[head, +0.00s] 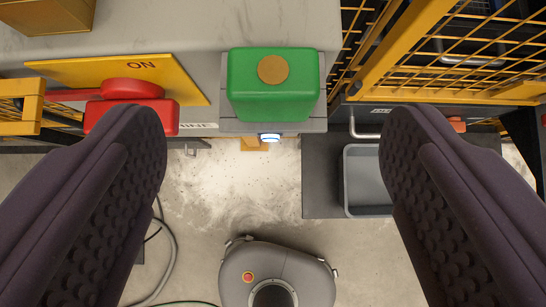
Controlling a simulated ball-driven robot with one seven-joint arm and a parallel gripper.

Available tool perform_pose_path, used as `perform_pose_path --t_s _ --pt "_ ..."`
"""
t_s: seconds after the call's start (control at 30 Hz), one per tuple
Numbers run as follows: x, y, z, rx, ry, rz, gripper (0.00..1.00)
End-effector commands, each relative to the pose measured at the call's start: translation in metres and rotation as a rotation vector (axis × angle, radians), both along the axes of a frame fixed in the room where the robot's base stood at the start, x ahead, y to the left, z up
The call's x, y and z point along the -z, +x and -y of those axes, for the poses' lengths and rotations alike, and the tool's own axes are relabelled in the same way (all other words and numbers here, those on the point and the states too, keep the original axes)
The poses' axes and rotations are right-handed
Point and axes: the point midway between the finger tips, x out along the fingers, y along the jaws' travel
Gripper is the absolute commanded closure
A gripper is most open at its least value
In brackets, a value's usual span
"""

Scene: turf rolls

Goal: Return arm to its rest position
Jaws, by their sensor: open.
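My gripper (267,130) shows from the bottom left and bottom right as two dark ridged fingers, spread wide apart and holding nothing. Between the fingertips and a little beyond them is a green block (245,70) with a round tan disc on its top face. It sits on a grey mount. The fingers do not appear to touch it.
A yellow plate (190,78) marked ON carries a red handle (132,89) at the left. Yellow mesh guarding (465,50) stands at the upper right. A grey tray (367,208) lies on a dark mat (322,180). Pale floor shows below, with a cable (171,255) at left.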

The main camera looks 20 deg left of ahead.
Motion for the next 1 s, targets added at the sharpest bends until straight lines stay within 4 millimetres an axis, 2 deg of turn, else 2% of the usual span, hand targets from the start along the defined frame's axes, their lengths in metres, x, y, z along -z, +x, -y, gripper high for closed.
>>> perform_pose_path --t_s 0.07,0.5,0.57,0.63,0.67,0.77,0.83,0.9,1.0 --pt "-0.005 -0.004 0.001 -0.001 -0.001 0.0 0.21" --pt "-0.004 -0.004 0.001 -0.001 -0.001 0.0 0.21" --pt "-0.007 0.0 0.002 0.004 0.005 0.01 0.21" --pt "-0.02 0.014 0.005 0.016 0.025 0.043 0.21" --pt "-0.029 0.022 0.008 0.025 0.036 0.065 0.21" --pt "-0.083 0.051 0.027 0.064 0.074 0.168 0.21" --pt "-0.134 0.06 0.048 0.101 0.091 0.254 0.21" --pt "-0.185 0.056 0.071 0.14 0.098 0.335 0.21" --pt "-0.249 0.034 0.1 0.194 0.094 0.434 0.21"
